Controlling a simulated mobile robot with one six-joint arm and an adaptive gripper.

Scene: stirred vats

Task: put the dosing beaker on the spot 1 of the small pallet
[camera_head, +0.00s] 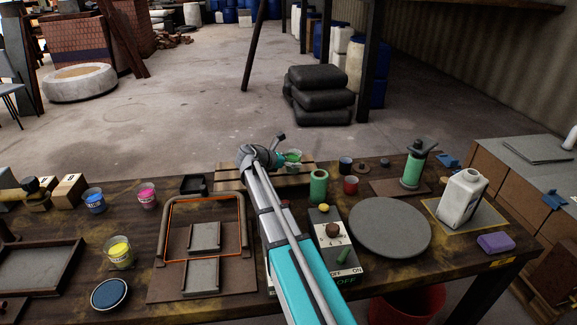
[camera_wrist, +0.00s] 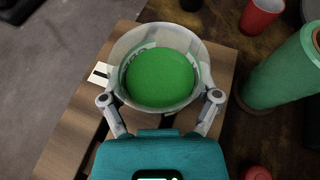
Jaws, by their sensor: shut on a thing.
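The dosing beaker (camera_wrist: 161,70) is a clear, cup-shaped vessel with bright green contents, seen from above in the wrist view. My gripper (camera_wrist: 160,100) is shut on it, one finger on each side. In the head view, the beaker (camera_head: 293,157) shows at the end of my arm, partly hidden by my gripper (camera_head: 280,160). The small pallet (camera_wrist: 75,125) is a slatted wooden platform under the beaker in the wrist view; it also shows in the head view (camera_head: 232,182). A white marker (camera_wrist: 100,74) with a dark mark lies on it, left of the beaker. I cannot tell whether the beaker touches the pallet.
A green cylinder (camera_head: 319,187) and a red cup (camera_head: 351,186) stand right of the pallet. A black tray (camera_head: 194,184) is at its left. A grey round plate (camera_head: 390,227) lies right.

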